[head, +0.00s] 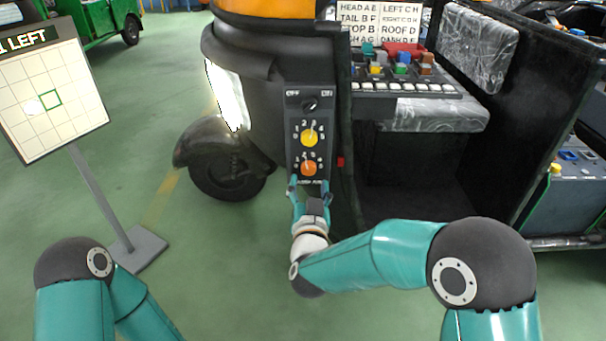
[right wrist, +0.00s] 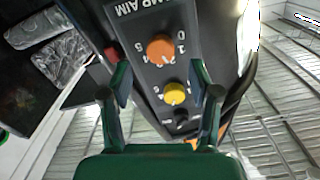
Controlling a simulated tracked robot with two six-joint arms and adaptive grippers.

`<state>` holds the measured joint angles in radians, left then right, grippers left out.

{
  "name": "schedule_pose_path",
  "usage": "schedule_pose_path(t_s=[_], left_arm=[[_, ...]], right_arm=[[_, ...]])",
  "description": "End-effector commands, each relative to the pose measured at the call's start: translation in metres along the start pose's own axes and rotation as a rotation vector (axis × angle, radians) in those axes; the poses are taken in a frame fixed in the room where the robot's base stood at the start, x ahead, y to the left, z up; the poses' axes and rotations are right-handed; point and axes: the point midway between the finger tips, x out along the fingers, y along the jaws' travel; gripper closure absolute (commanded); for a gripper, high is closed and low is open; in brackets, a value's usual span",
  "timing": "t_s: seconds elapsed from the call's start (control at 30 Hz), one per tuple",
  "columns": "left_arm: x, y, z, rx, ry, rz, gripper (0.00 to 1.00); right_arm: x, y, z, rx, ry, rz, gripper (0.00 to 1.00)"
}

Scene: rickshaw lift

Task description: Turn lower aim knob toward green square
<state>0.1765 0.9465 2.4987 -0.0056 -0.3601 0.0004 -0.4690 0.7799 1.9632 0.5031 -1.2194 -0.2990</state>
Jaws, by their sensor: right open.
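The lower knob is orange (head: 308,168) and sits on the dark front panel (head: 296,122), below a yellow knob (head: 309,138) and a black off/on switch (head: 310,104). My right gripper (head: 309,188) is open just below the orange knob, apart from it as far as I can tell. In the right wrist view the orange knob (right wrist: 161,47) shows between the spread fingers, upside down. A green square outline (head: 50,99) is on the white grid board (head: 75,85) at left. A bright spot (head: 32,107) lies left of the square, slightly lower. My left gripper is out of view.
The dark rickshaw body (head: 260,95) and its front wheel (head: 228,165) are left of the panel. A small red part (head: 340,162) sits right of the panel. The board's stand base (head: 138,250) is on the green floor. Floor between stand and rickshaw is clear.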

Motion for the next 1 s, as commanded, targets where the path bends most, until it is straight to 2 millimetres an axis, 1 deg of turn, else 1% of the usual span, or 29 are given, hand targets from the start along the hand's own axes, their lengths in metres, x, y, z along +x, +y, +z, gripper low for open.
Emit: schedule_pose_path(t_s=[0.03,0.1,0.2,0.3,0.47,0.7,0.73,0.77,1.0], left_arm=[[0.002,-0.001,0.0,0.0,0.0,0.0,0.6],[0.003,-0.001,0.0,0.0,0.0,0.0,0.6],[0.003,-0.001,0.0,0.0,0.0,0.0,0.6],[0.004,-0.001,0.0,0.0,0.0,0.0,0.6],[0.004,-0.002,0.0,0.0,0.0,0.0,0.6],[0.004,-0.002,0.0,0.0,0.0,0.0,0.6],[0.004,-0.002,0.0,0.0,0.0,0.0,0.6],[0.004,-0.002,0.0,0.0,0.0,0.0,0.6],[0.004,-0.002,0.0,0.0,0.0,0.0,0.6]], right_arm=[[0.011,0.001,0.002,0.002,0.001,0.003,0.38],[0.023,0.001,0.001,0.002,0.001,0.002,0.38],[0.037,0.0,0.001,0.002,0.0,0.002,0.38],[0.046,0.0,0.001,0.002,-0.001,0.001,0.38],[0.053,-0.001,0.001,0.0,-0.002,-0.001,0.38],[0.053,-0.001,0.001,0.0,-0.002,-0.001,0.38],[0.053,-0.001,0.001,0.0,-0.002,-0.001,0.4],[0.053,-0.001,0.001,0.0,-0.002,-0.001,0.45],[0.053,-0.001,0.001,0.0,-0.002,-0.001,0.85]])
